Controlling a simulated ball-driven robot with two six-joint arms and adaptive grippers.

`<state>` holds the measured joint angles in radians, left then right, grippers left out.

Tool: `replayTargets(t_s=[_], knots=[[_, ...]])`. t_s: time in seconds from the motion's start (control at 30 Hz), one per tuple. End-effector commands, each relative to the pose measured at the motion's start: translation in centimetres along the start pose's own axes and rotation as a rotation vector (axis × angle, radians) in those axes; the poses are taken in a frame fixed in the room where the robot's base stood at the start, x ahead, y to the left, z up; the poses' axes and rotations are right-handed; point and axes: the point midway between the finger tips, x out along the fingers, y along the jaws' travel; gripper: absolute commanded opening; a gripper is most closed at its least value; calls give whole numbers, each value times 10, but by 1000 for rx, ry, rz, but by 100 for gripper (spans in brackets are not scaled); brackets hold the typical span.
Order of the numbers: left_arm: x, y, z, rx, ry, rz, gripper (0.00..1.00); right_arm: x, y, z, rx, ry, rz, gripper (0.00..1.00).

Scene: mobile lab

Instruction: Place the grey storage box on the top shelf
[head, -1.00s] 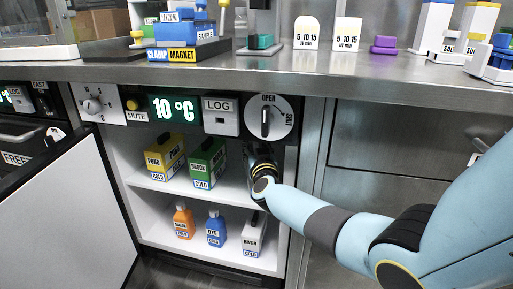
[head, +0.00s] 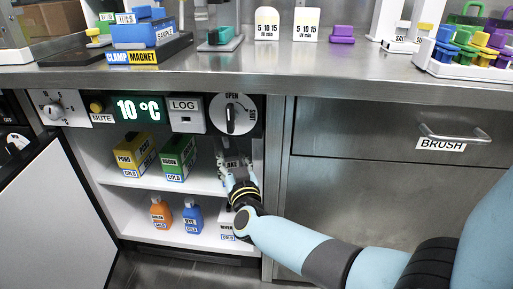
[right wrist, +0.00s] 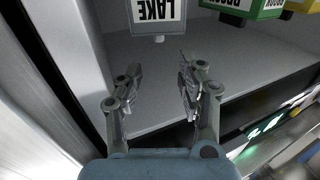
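A grey-white box labelled LAKE (head: 231,164), which I take to be the grey storage box, is at the right end of the top shelf (head: 200,187) in the open cold cabinet. My right gripper (head: 236,168) is in front of it and partly hides it. In the right wrist view the box (right wrist: 158,14) appears upside down, ahead of the fingers. The right gripper (right wrist: 158,68) is open there, with nothing between its fingers and a gap to the box. My left gripper is not in view.
A yellow POND box (head: 134,153) and a green BROOK box (head: 178,157) stand left on the same shelf. Orange (head: 160,213) and blue (head: 193,217) bottles and a RIVER container (head: 226,226) are below. The cabinet door (head: 50,225) hangs open at left.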

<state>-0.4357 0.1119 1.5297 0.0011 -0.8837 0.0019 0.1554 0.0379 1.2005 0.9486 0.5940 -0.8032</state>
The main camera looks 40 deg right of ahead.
Motion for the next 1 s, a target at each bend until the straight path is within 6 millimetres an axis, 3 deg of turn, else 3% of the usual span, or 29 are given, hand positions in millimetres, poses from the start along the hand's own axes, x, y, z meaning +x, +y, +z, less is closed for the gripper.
replayTargets(t_s=[0.17, 0.27, 0.37, 0.4, 0.47, 0.53, 0.6, 0.7, 0.83, 1.0], knots=[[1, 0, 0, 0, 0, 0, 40, -8, -4, 10, -6, -28, -42, 39], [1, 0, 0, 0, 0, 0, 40, -34, -15, 38, -29, -126, -166, 39], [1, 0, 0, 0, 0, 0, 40, -97, -24, 100, -85, -365, -364, 39], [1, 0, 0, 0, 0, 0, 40, -131, -20, 127, -116, -493, -432, 39], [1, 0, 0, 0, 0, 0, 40, -184, -6, 164, -168, -686, -496, 39], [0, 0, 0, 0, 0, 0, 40, -242, 21, 196, -234, -900, -522, 39], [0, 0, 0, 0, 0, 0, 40, -294, 54, 216, -304, -1089, -507, 39], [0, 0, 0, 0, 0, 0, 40, -351, 99, 229, -392, -1293, -448, 39], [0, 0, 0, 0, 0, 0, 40, -391, 137, 230, -465, -1438, -372, 39], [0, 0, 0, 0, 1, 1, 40, -403, 150, 229, -491, -1483, -341, 39]])
